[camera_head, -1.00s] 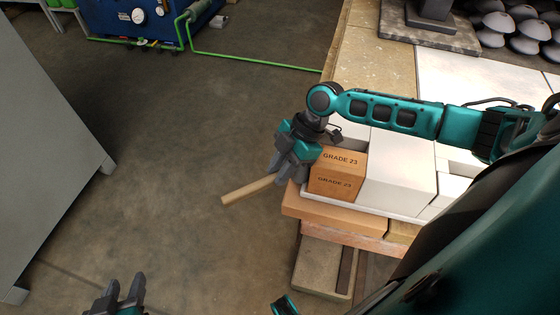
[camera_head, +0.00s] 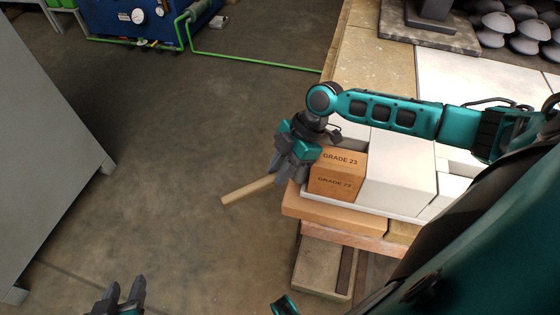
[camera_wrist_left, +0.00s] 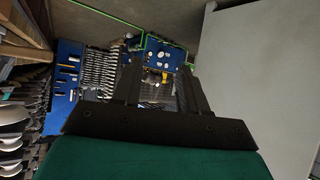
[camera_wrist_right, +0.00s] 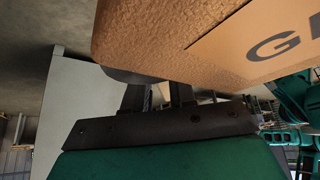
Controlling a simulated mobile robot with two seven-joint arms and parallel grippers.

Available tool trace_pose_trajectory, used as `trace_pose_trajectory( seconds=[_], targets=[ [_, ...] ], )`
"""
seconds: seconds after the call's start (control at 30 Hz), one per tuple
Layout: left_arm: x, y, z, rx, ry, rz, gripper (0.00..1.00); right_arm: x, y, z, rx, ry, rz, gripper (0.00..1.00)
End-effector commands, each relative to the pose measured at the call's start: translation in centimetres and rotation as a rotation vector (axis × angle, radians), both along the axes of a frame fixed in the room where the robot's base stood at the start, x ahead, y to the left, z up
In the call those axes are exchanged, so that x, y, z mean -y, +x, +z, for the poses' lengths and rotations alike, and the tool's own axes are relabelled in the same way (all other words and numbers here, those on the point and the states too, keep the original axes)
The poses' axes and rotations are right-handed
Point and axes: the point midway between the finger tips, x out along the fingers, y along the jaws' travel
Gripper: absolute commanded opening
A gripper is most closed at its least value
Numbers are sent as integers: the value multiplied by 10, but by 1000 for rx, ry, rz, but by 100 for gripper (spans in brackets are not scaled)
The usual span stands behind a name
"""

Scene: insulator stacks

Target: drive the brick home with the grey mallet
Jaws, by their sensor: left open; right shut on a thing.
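The tan brick (camera_head: 336,187), stamped GRADE 23 on two faces, sits at the left end of a row of white blocks on the near corner of the stand. Its label side also fills the top of the right wrist view (camera_wrist_right: 165,35). My right gripper (camera_head: 284,176) is just left of the brick, shut on the wooden mallet handle (camera_head: 246,191), which sticks out to the lower left. The mallet's grey head cannot be made out in the head view. My left gripper (camera_head: 124,290) is open and empty, low at the left over the floor.
White blocks (camera_head: 402,182) stand right of the brick. An orange slab ledge (camera_head: 335,216) lies below it, with a grey box (camera_head: 322,268) underneath. A grey cabinet (camera_head: 40,150) stands at the left. The floor between is clear. Grey insulator discs (camera_head: 500,25) lie at the far right.

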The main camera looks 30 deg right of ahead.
Motion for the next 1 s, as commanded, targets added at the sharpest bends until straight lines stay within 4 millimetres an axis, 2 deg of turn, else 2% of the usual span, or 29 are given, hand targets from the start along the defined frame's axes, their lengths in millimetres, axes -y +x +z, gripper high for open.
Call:
trace_pose_trajectory(
  seconds=[0.5, 0.8, 1.0],
  targets=[
    [0, 1, -2, 2, 0, -1, 43, -18, 21, 0, 2, 0, 0, 0],
    [-2, 6, -1, 25, 2, 8, 43, -19, 22, 0, 2, 1, 0, 0],
    [-12, 3, 5, 16, 18, 28, 43, -19, 22, 22, 4, 1, 0, 0]
  ],
)
